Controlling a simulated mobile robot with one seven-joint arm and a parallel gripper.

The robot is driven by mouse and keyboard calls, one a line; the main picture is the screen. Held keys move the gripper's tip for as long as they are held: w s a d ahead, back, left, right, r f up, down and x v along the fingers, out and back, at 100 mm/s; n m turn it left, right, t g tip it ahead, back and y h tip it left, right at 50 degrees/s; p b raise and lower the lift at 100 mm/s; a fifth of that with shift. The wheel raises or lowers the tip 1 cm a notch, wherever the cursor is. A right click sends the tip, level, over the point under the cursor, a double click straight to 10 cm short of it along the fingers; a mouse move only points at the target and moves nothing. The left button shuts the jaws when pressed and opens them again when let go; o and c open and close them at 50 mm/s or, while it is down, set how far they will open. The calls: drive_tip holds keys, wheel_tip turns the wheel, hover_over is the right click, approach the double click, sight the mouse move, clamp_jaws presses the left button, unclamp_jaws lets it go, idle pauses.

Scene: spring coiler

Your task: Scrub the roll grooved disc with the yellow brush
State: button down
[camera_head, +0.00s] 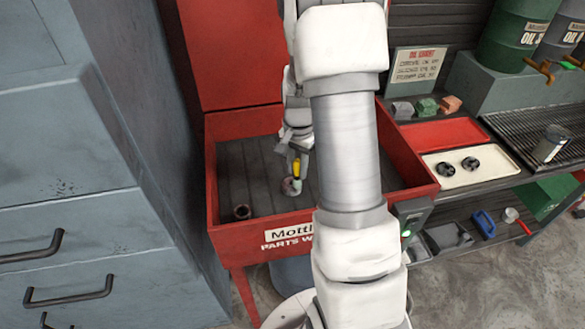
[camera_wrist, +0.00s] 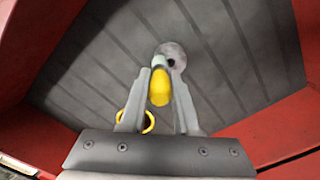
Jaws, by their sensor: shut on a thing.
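My gripper (camera_head: 300,152) is inside the red parts washer basin (camera_head: 222,238), pointing down. It is shut on the yellow brush (camera_head: 296,168). In the wrist view the yellow brush (camera_wrist: 159,90) stands between the fingers (camera_wrist: 161,80), its pale tip away from me. A grey, round disc (camera_head: 291,187) with a reddish tint lies on the basin floor just under the brush. It also shows in the wrist view (camera_wrist: 175,50), where the brush tip overlaps its edge. I cannot tell whether the tip touches it. The grooves are too small to make out.
A dark ring-shaped part (camera_head: 241,212) lies at the basin's front left. A yellow loop (camera_wrist: 150,122) shows behind a finger. Right of the basin are a red tray (camera_head: 440,134) and a cream tray (camera_head: 455,180) with two dark parts. A grey cabinet (camera_head: 80,150) stands left.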

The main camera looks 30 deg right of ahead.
drive_tip(key=shift+w+a, duration=0.2)
drive_tip(key=shift+a, duration=0.5)
drive_tip(key=shift+w+a, duration=0.15)
drive_tip(key=shift+a, duration=0.55)
drive_tip(key=shift+s+d+f, duration=0.1)
drive_tip(key=shift+s+d, duration=0.15)
drive_tip(key=shift+d, duration=0.55)
drive_tip(key=shift+s+d, duration=0.25)
drive_tip(key=shift+d, duration=0.5)
drive_tip(key=shift+w+a, duration=0.25)
drive_tip(key=shift+a, duration=0.55)
drive_tip(key=shift+w+a, duration=0.25)
drive_tip(key=shift+a, duration=0.5)
drive_tip(key=shift+s+d, duration=0.2)
drive_tip(key=shift+d, duration=0.65)
drive_tip(key=shift+s+d, duration=0.25)
drive_tip(key=shift+d, duration=0.45)
drive_tip(key=shift+w+a, duration=0.25)
drive_tip(key=shift+a, duration=0.55)
drive_tip(key=shift+w+a+p, duration=0.15)
drive_tip(key=shift+a+p, duration=0.15)
drive_tip(key=shift+a, duration=0.5)
